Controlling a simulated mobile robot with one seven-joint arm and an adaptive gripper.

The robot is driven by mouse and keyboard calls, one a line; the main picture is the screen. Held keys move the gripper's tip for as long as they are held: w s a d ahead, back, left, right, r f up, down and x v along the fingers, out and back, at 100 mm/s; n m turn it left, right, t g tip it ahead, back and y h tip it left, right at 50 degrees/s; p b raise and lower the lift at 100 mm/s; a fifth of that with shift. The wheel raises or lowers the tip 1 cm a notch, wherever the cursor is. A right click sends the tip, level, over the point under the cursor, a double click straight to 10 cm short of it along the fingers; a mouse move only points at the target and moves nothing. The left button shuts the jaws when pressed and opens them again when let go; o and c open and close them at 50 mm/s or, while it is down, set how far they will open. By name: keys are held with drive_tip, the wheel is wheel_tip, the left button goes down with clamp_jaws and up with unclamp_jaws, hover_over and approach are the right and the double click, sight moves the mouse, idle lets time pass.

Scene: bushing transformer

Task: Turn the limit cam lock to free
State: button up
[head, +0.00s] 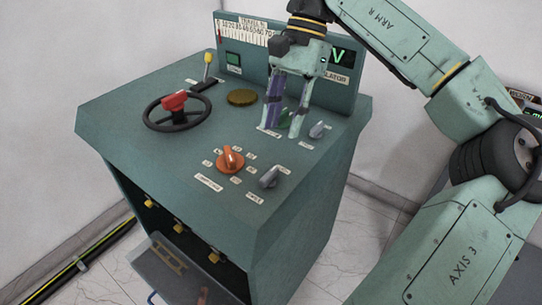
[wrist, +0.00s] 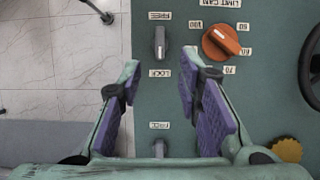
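The limit cam lock is a small grey knob (wrist: 159,43) between a FREE label and a LOCK label in the wrist view. Its handle lies along the line between the labels; I cannot tell which end points. In the head view the knob (head: 269,178) is near the panel's front right, right of the orange limit cam dial (head: 230,160). My gripper (head: 281,132) points down over the panel, behind the knob. In the wrist view its purple-padded fingers (wrist: 160,82) are apart with nothing held, and the knob lies beyond their tips.
A second grey knob (head: 318,131) stands right of my gripper; part of it shows between my fingers in the wrist view (wrist: 158,149). A black handwheel (head: 177,112) with a red hub, a yellow-tipped lever (head: 208,62) and an upright display panel (head: 234,45) are on the console.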

sight(269, 173)
drive_tip(key=x, duration=1)
drive_tip(key=shift+p, duration=0.4)
clamp_jaws()
